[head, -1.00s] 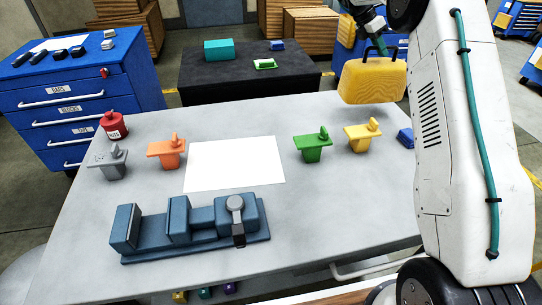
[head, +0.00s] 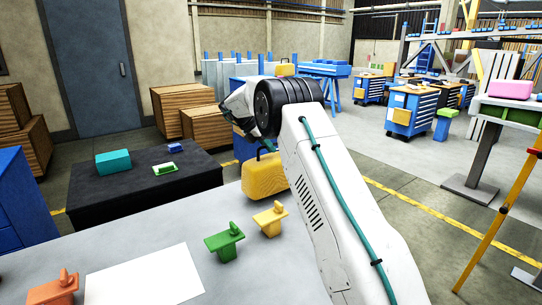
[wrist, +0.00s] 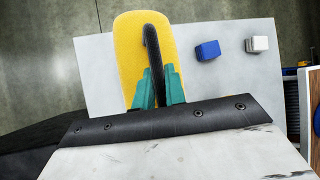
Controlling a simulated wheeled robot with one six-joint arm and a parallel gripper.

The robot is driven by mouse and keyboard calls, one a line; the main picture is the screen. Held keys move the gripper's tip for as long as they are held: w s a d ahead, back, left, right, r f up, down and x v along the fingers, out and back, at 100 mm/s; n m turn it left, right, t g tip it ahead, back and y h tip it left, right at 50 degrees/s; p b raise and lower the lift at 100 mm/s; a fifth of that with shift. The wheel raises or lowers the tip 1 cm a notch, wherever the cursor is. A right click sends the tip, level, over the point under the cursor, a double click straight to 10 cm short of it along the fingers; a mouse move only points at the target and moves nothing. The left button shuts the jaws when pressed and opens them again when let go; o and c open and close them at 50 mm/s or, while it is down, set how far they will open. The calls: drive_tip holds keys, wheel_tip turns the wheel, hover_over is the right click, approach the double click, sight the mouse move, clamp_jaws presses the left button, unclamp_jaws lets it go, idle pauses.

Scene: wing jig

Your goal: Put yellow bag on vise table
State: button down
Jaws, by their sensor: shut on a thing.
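The yellow bag (head: 262,180) hangs by its dark handle from my gripper (head: 258,143) at the far edge of the grey vise table (head: 120,240). In the wrist view the teal fingers of my gripper (wrist: 155,88) are shut on the handle, with the yellow bag (wrist: 130,50) below them. The grey tabletop (wrist: 100,70) lies under the bag. I cannot tell whether the bag touches it.
On the table are a yellow part (head: 270,219), a green part (head: 225,241), an orange part (head: 58,287) and a white sheet (head: 145,277). The wrist view shows a blue block (wrist: 208,50) and a whitish block (wrist: 257,44). A black table (head: 90,190) stands behind.

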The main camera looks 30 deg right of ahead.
sight(270, 157)
drive_tip(key=shift+f, duration=1.7)
drive_tip(key=c, duration=1.5)
unclamp_jaws()
drive_tip(key=shift+o, duration=0.2)
